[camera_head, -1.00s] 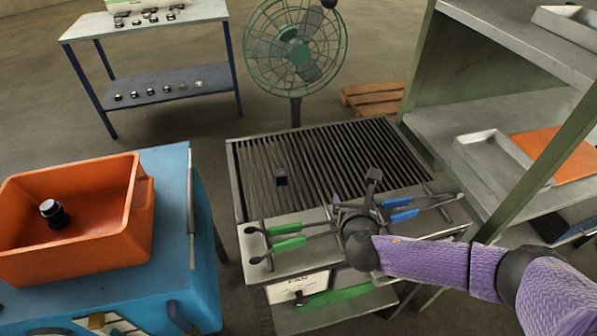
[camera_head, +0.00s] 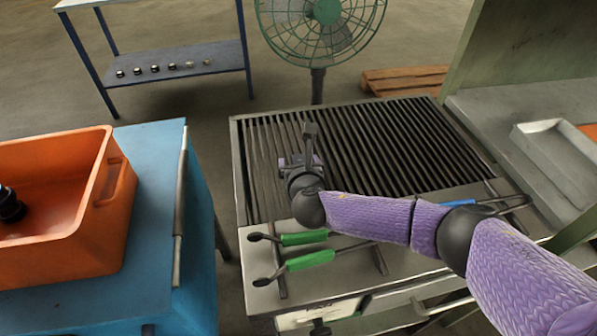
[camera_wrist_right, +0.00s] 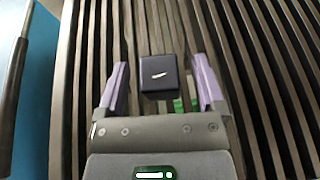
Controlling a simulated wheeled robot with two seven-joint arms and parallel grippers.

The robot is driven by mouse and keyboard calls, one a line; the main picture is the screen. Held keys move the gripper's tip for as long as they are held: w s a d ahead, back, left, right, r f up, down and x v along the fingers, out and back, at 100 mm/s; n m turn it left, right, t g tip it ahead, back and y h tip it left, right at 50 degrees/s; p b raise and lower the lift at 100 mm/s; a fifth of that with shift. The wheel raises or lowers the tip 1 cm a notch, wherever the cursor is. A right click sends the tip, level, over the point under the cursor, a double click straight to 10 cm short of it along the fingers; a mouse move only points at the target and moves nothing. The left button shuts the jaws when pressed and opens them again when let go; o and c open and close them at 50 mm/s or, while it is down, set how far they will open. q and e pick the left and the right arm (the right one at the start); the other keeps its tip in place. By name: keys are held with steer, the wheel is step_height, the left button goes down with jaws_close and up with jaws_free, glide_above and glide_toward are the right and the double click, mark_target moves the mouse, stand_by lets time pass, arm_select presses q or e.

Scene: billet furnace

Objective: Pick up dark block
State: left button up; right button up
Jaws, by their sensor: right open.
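In the right wrist view the dark block (camera_wrist_right: 160,77) sits on the slatted grate, with a small white mark on its face. My right gripper (camera_head: 300,160) is over the left part of the grate (camera_head: 395,140) in the head view. In the right wrist view its two purple fingers stand apart, one on each side of the block, with a visible gap on both sides. In the head view the block is hidden behind my gripper and wrist. My left gripper is not in view.
Green-handled tongs (camera_head: 305,260) and blue-handled tongs (camera_head: 460,202) lie along the grate's front. A blue cabinet (camera_head: 150,250) with an orange bin (camera_head: 110,195) stands left. A green fan (camera_head: 325,25) is behind, and a shelf unit with a metal tray (camera_head: 560,165) is right.

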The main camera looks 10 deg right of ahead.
steer(key=shift+w+f, duration=0.1)
steer(key=shift+w, duration=0.15)
steer(key=shift+c, duration=0.2)
jaws_close()
